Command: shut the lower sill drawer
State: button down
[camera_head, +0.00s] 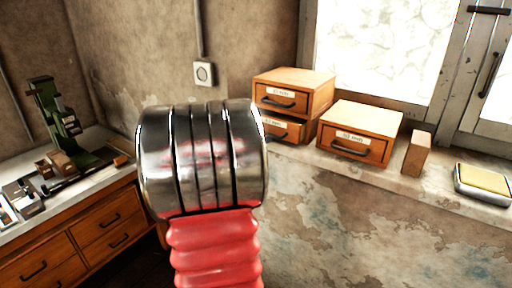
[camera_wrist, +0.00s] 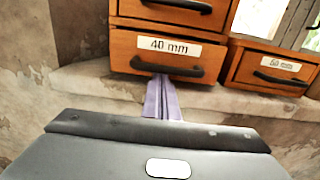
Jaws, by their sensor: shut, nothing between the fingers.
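The lower sill drawer is the lower wooden one of a stacked pair on the window sill. In the wrist view its front (camera_wrist: 122,50) shows a "40 mm" label and a dark bar handle (camera_wrist: 168,67). It seems to stand out a little from the upper drawer. In the head view this lower drawer (camera_head: 291,129) is partly hidden by my arm. My gripper (camera_wrist: 160,80) shows in the wrist view as pale purple fingers, shut and empty. Their tips overlap the lower edge of the drawer front near the handle; I cannot tell whether they touch.
The upper drawer (camera_head: 280,98) sits directly above. A separate drawer box (camera_head: 358,134), a wooden block (camera_head: 417,153) and a tin with a yellow top (camera_head: 483,182) stand to the right on the sill. A workbench (camera_head: 83,220) with a green press (camera_head: 52,115) is at left.

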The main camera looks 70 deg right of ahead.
jog(key=v, duration=1.3)
jog(key=shift+a, duration=0.2)
jog(key=c, duration=2.5)
grip_release()
jog(key=shift+f, duration=0.1)
jog(key=o, duration=0.3)
jog(key=shift+a+m, duration=0.25)
jog(key=shift+m, duration=0.05)
jog(key=shift+o, duration=0.4)
jog(key=a+f+m+y, duration=0.3)
jog(key=a+m+y, duration=0.2)
jog(key=a, duration=0.5)
jog(key=shift+w+a+m+t, duration=0.3)
jog(key=shift+a+m+t, duration=0.1)
jog(key=shift+m, duration=0.3)
jog(key=w+a+m+t+y, duration=0.2)
jog(key=a+t+y, duration=0.1)
jog(key=a, duration=0.9)
jog(key=w+a+f+m+t+y, duration=0.1)
jog(key=w+a+m+t+y, duration=0.2)
jog(key=a, duration=0.9)
jog(key=w+a+f+m+t+y, duration=0.1)
jog(key=a+y, duration=0.5)
jog(key=a, duration=0.6)
jog(key=shift+w+f+m+t, duration=0.2)
jog(key=shift+w+m+t, duration=0.7)
jog(key=shift+m+t, duration=0.2)
